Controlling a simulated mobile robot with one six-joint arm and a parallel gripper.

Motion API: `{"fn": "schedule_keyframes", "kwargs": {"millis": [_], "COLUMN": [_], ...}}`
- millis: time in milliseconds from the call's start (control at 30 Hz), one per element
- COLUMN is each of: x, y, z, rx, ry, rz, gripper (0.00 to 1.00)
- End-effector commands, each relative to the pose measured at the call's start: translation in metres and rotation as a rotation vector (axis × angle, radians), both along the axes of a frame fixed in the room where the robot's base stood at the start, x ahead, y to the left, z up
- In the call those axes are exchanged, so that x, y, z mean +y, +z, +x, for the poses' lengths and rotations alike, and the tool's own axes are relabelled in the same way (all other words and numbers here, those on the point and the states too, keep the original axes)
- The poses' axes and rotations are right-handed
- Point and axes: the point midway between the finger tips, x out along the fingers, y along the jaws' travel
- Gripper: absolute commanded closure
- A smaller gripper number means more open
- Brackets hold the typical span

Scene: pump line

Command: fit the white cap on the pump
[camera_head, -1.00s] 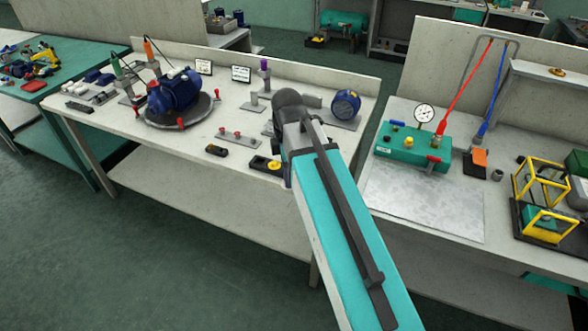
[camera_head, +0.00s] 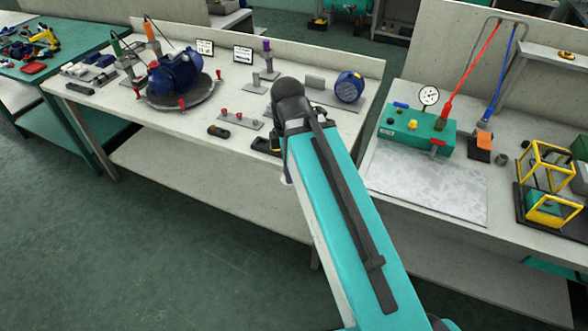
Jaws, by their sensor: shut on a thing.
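The blue pump (camera_head: 176,72) sits on a round grey turntable (camera_head: 150,103) with red handles, on the left part of the pale bench. A small pale spot shows at the pump's upper left, too small to tell what it is. I cannot pick out a white cap. My teal arm runs from the bottom right up to a dark joint over the bench's right part. My gripper does not show; the arm may hide it and anything in it.
A small plate with red pegs (camera_head: 240,120), a black tray (camera_head: 266,147) partly behind my arm, and a blue round-faced unit (camera_head: 349,87) stand on this bench. The right bench holds a green box with a gauge (camera_head: 416,128) and yellow frames (camera_head: 546,167).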

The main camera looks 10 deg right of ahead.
Motion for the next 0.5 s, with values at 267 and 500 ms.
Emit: {"fn": "schedule_keyframes", "kwargs": {"millis": [267, 500], "x": [-0.0003, -0.0026], "y": [-0.0001, 0.0008], "z": [0.0001, 0.0071], "rx": [0.000, 0.000], "ry": [-0.001, -0.053], "rz": [0.000, 0.000], "gripper": [1.00, 1.00]}}
